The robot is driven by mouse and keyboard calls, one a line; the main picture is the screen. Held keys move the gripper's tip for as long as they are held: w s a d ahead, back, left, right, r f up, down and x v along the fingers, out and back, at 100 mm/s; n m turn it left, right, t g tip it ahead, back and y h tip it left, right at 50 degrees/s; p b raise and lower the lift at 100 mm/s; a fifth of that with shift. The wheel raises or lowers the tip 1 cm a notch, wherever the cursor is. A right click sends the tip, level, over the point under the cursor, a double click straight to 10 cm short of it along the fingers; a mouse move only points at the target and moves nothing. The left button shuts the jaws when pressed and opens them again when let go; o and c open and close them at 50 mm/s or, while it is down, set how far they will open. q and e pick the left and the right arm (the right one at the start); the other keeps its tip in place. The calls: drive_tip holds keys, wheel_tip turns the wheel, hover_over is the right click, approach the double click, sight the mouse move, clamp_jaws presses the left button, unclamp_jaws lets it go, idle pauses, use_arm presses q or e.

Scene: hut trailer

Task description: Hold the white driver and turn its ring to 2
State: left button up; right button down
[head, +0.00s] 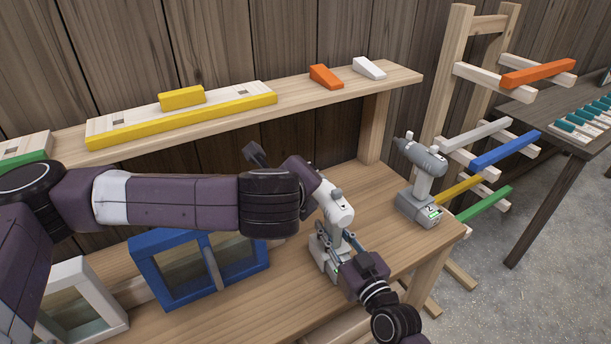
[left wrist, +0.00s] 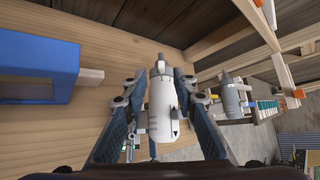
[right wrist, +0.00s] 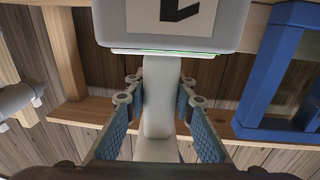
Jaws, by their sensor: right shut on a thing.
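The white driver (head: 338,208) stands on the workbench with its nose end hidden behind my left wrist. My right gripper (right wrist: 160,95) is shut on its handle (right wrist: 160,120), below the base, whose label (right wrist: 186,8) is cut off at the top of the right wrist view. In the left wrist view my left gripper (left wrist: 160,84) is open, a finger on either side of the driver's front (left wrist: 161,95), with narrow gaps showing. The grey ring area (left wrist: 160,72) lies between the fingertips; its setting cannot be read.
A grey driver (head: 424,162) stands at the bench's right end. A blue frame (head: 150,268) and a white frame (head: 95,312) stand at left. The shelf (head: 300,98) behind holds yellow, orange and white pieces. A rack (head: 450,75) with coloured bars is at right.

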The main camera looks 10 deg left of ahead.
use_arm(q)
drive_tip(key=x, duration=0.7)
clamp_jaws()
